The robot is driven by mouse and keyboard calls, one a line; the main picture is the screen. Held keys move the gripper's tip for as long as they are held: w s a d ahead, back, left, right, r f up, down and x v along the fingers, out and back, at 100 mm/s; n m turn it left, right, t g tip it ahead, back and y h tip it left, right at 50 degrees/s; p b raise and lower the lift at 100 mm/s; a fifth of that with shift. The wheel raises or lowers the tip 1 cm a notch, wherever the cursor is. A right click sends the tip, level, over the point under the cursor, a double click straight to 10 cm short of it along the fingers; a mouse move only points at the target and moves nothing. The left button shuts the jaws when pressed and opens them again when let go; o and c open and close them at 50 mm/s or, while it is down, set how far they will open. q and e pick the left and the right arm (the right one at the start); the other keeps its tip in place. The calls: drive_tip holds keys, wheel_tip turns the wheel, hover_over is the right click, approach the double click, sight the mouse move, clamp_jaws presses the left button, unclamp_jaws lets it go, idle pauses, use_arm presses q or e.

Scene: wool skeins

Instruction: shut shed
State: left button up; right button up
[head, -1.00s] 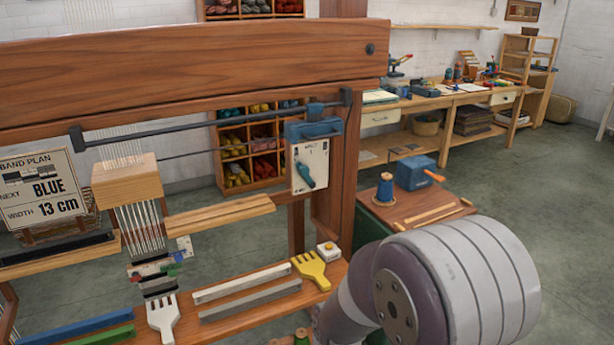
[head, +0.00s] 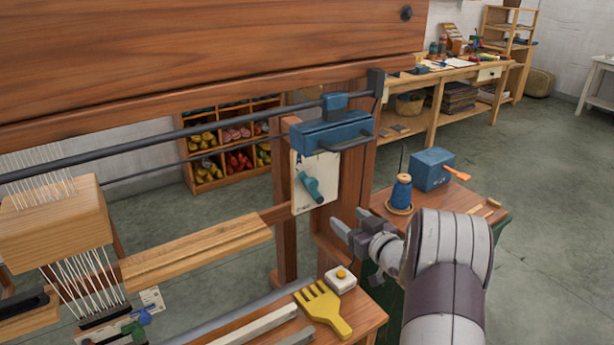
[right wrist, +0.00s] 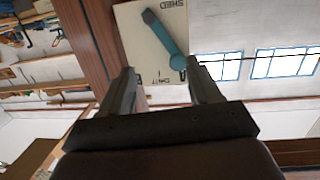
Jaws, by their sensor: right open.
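A white panel (head: 302,202) with a teal lever (head: 312,188) hangs on the loom's right post, under a blue housing (head: 335,131). The lever slants from upper left to lower right. In the right wrist view the panel (right wrist: 136,42) appears upside down with SHED lettering, and the lever (right wrist: 163,32) crosses it diagonally. My right gripper (head: 350,221) is open and empty, just right of and below the panel, apart from the lever. In the right wrist view the lever's lower end lies beyond the gap between my fingertips (right wrist: 161,72). My left gripper is not in view.
A dark rod (head: 180,133) runs across the loom under its thick top beam (head: 200,60). A yellow comb (head: 322,306) and a white button box (head: 340,280) lie on the lower shelf. A side table with a blue spool (head: 401,193) and blue box (head: 432,169) stands right.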

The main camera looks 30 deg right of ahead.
sight(314, 186)
drive_tip(key=shift+n+t+y, duration=0.3)
drive_tip(key=shift+t+y, duration=0.4)
drive_tip(key=shift+y, duration=0.1)
drive_tip(key=w+a+r, duration=0.1)
drive_tip(key=w, duration=0.2)
drive_tip(key=w+r+p, duration=0.1)
drive_tip(key=w, duration=0.3)
drive_tip(key=w+a+r, duration=0.1)
drive_tip(key=w, duration=0.3)
drive_tip(key=shift+a+r, duration=0.15)
drive_tip(key=shift+a, duration=0.2)
drive_tip(key=shift+w, duration=0.5)
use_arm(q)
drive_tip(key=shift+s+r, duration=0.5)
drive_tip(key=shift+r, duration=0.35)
use_arm(e)
drive_tip(key=shift+s, duration=0.1)
clamp_jaws()
